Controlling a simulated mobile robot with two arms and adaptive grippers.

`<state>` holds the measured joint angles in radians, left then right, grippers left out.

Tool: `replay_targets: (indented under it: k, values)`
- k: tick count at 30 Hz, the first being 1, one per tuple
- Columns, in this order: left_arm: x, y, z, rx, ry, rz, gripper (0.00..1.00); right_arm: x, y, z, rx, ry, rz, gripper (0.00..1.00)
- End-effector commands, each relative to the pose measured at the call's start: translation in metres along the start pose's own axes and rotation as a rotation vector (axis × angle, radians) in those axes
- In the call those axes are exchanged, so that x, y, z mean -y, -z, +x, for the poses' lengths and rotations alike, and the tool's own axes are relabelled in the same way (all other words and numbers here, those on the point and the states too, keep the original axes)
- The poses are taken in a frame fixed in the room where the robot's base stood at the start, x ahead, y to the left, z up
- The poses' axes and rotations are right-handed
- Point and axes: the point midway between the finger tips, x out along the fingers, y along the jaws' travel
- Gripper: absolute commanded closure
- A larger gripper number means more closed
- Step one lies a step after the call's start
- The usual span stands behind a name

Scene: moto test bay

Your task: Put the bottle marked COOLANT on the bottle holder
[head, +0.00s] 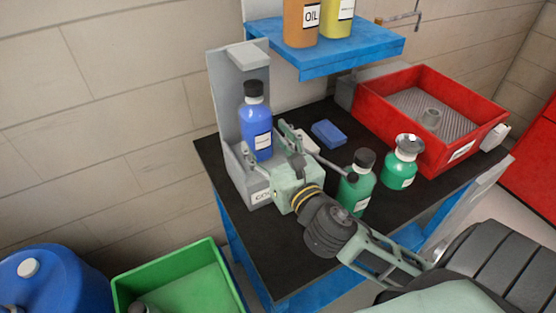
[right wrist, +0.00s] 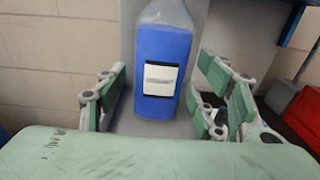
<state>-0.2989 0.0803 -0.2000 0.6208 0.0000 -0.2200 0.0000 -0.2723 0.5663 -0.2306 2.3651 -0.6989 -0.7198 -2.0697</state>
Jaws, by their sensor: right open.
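A blue bottle (head: 256,125) with a black cap and a white label stands upright on the grey bottle holder (head: 222,105) at the table's back left corner. The label's writing is too small to read. In the right wrist view the blue bottle (right wrist: 163,75) stands between the spread fingers. My right gripper (head: 284,138) is open beside the bottle on its right. It also shows in the right wrist view (right wrist: 165,100), with room between both fingers and the bottle. The holder has a label at its front, partly hidden by my gripper. My left gripper is not in view.
Two green bottles (head: 400,172) (head: 357,185) stand on the black tabletop near my right arm. A blue block (head: 328,133) lies behind. A red tray (head: 440,140) is at right. A blue shelf (head: 335,55) with orange and yellow bottles overhangs the back.

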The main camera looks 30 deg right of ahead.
Motion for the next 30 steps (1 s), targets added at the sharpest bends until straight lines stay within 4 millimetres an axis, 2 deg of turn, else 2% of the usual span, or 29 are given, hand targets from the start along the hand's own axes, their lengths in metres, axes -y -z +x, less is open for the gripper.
replay_targets:
  k: [1, 5, 12, 26, 30]
  values:
    - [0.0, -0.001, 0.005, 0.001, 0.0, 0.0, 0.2, 0.0, 0.004, -0.012, -0.004, -0.001, 0.001, 0.37]
    - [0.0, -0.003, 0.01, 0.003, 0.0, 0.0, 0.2, 0.0, 0.003, -0.036, -0.003, -0.001, 0.0, 0.37]
    - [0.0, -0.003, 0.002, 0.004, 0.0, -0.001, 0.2, 0.0, -0.001, -0.058, -0.001, 0.001, 0.001, 0.37]
    - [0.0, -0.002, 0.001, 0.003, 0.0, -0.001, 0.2, 0.0, -0.001, -0.062, 0.001, 0.0, 0.0, 0.37]
    - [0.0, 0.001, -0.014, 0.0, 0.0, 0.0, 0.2, 0.0, -0.016, -0.062, 0.0, 0.001, 0.002, 0.37]
